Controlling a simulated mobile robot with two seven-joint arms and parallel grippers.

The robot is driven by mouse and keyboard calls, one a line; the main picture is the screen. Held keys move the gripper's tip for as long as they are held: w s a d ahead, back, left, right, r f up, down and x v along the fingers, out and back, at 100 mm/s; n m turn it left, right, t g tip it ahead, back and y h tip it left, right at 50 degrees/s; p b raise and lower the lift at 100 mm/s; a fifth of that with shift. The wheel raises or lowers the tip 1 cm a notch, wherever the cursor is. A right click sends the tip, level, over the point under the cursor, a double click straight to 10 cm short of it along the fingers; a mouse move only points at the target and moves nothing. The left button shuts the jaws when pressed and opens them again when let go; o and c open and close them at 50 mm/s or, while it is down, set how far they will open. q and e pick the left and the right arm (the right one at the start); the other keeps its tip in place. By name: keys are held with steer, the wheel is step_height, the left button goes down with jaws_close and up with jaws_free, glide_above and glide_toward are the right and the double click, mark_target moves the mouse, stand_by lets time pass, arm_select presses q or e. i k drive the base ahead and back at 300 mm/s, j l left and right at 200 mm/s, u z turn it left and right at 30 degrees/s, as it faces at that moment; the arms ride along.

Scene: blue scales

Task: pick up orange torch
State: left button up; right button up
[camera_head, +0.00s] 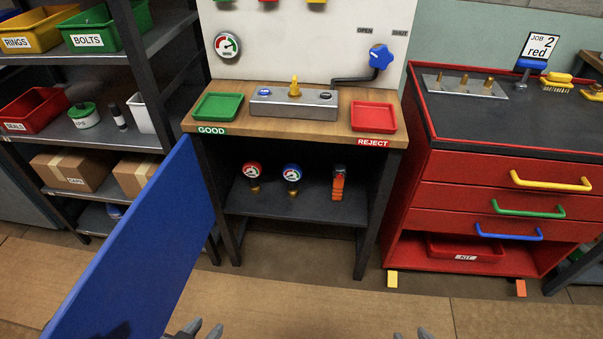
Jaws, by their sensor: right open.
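The orange torch (338,187) stands upright on the lower shelf of the wooden bench, at the right, with a dark grey top. My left gripper (205,329) shows only its fingertips at the bottom edge; they are apart, with nothing visible between them. My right gripper (411,335) also shows only its tips at the bottom edge, open and empty. Both grippers are well in front of the bench, apart from the torch.
Two gauges, red (253,175) and blue (292,176), stand left of the torch. A blue panel (150,240) stands at the left front. Bench legs (371,215) flank the shelf. A red drawer cabinet (490,185) is at the right. The floor before the bench is clear.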

mark_target(339, 168)
steer(key=i+l+u, duration=0.15)
steer(key=i+u, duration=0.2)
steer(key=i+l+u, duration=0.2)
steer(key=i+u, duration=0.2)
steer(key=i+l+u, duration=0.15)
steer(key=i+l, duration=0.1)
steer(key=l, duration=0.1)
